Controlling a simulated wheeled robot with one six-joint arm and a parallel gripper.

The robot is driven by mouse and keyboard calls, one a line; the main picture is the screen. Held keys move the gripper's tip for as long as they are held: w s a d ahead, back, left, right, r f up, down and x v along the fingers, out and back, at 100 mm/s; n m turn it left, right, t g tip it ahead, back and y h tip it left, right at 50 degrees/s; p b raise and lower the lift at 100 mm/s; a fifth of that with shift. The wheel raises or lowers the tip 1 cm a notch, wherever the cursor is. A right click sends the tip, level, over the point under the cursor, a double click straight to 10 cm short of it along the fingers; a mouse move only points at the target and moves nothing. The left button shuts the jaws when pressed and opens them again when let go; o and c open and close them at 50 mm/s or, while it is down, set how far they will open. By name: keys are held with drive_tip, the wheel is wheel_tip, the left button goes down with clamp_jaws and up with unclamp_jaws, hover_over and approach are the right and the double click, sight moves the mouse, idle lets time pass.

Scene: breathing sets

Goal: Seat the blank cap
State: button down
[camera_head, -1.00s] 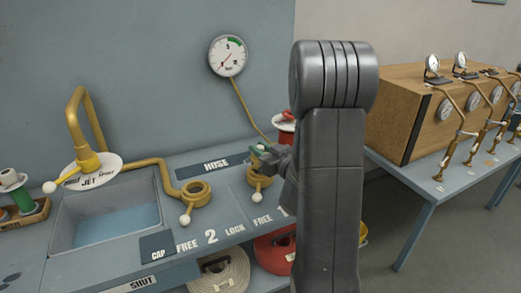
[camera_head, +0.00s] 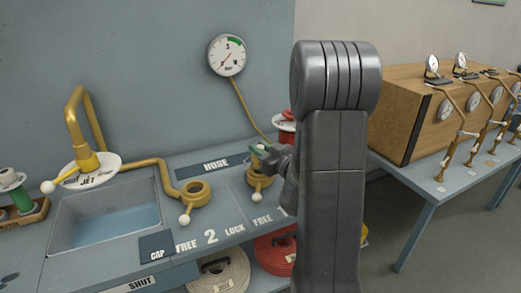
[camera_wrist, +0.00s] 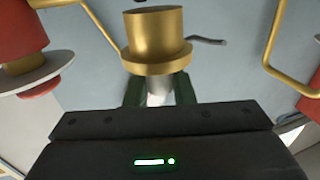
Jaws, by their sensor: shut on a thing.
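My gripper (camera_head: 263,153) is over the right brass coupling (camera_head: 259,182) on the bench. In the wrist view my green fingers (camera_wrist: 159,91) are shut on a pale stem below a flanged brass body, which I take as the blank cap (camera_wrist: 157,38). In the head view the gripper largely hides the cap, so I cannot tell whether it touches the coupling or sits in it. A white ball lever (camera_head: 255,197) points to the front of that coupling. The upright arm link hides the bench to its right.
A second brass coupling (camera_head: 196,192) with a white ball lever stands to the left. A sink (camera_head: 57,243) and brass spout (camera_head: 79,95) are farther left. A gauge (camera_head: 228,55) hangs on the wall. Coiled hoses (camera_head: 219,271) lie below the bench.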

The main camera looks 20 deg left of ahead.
drive_tip(key=shift+f+b, duration=1.25)
drive_tip(key=shift+b, duration=0.35)
drive_tip(key=shift+r, duration=0.25)
drive_tip(key=shift+r+p, duration=0.6)
drive_tip(key=shift+r, duration=0.2)
drive_tip(key=shift+b, duration=0.65)
idle(1.4)
drive_tip(key=shift+f+b, duration=0.95)
drive_tip(key=shift+f, duration=0.1)
drive_tip(key=c, duration=1.1)
unclamp_jaws()
drive_tip(key=shift+c, duration=0.2)
drive_tip(key=v, duration=1.4)
